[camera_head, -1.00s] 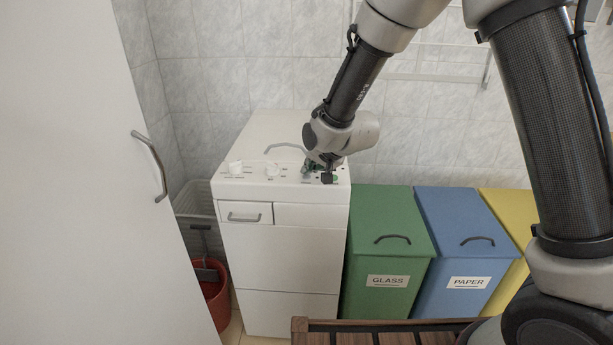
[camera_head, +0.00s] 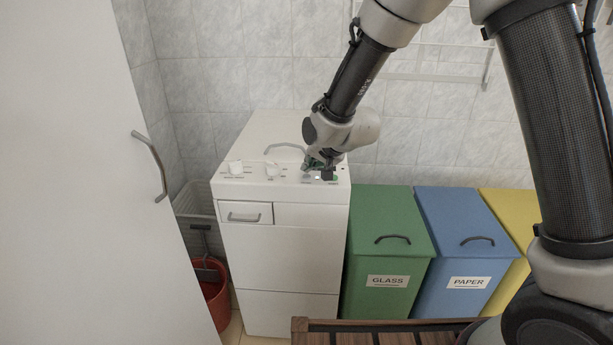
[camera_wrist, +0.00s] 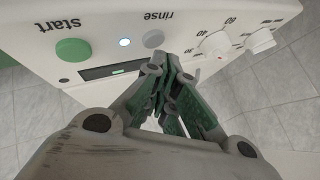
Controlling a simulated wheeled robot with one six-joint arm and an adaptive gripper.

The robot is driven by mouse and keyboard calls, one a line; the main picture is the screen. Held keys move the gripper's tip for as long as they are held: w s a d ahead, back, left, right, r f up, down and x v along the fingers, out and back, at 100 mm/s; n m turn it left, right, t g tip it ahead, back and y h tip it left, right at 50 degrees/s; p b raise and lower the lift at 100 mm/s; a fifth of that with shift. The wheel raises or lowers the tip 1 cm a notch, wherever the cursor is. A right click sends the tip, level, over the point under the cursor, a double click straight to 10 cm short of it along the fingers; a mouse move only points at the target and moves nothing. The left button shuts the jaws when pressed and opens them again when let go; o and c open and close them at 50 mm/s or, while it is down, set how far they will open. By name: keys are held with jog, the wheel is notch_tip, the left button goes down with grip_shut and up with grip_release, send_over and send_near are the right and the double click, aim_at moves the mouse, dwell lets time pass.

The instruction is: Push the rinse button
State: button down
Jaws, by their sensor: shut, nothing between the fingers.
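The white washing machine (camera_head: 279,271) stands against the tiled wall with its control panel along the top front edge. In the wrist view the grey round rinse button (camera_wrist: 153,39) sits under the word "rinse". A small light (camera_wrist: 125,41) beside it glows bluish white. The green start button (camera_wrist: 73,49) is farther left. My gripper (camera_wrist: 165,66) is shut and empty, its fingertips right beside the rinse button on the near side. I cannot tell whether they touch the panel. In the head view my gripper (camera_head: 322,174) is over the panel's right end and hides the rinse button.
White knobs (camera_wrist: 216,44) and a dark display (camera_wrist: 113,70) are on the panel near my fingers. A green glass bin (camera_head: 388,250) and a blue paper bin (camera_head: 466,250) stand to the right. A red bucket (camera_head: 214,300) and a white door (camera_head: 85,200) are on the left.

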notch_tip(320, 180, up, 6)
dwell(0.7)
jog(key=n+g, duration=0.3)
jog(key=g, duration=0.1)
send_near(310, 175)
jog(key=s+a+f, duration=0.2)
jog(key=s+a, duration=0.1)
jog(key=s+d+g, duration=0.1)
jog(key=s+d, duration=0.2)
jog(key=s, duration=0.1)
jog(key=s+d+r+h, duration=0.1)
jog(key=s+d+r, duration=0.4)
jog(key=d, duration=0.6)
jog(key=s+d+r+t+h, duration=0.1)
jog(key=s+d+r+h, duration=0.1)
jog(key=s+d+r, duration=0.3)
jog(key=s+d+r+h, duration=0.2)
jog(key=s+d+r, duration=0.4)
jog(key=s+d, duration=0.6)
jog(key=d, duration=0.5)
jog(key=shift+m, duration=0.3)
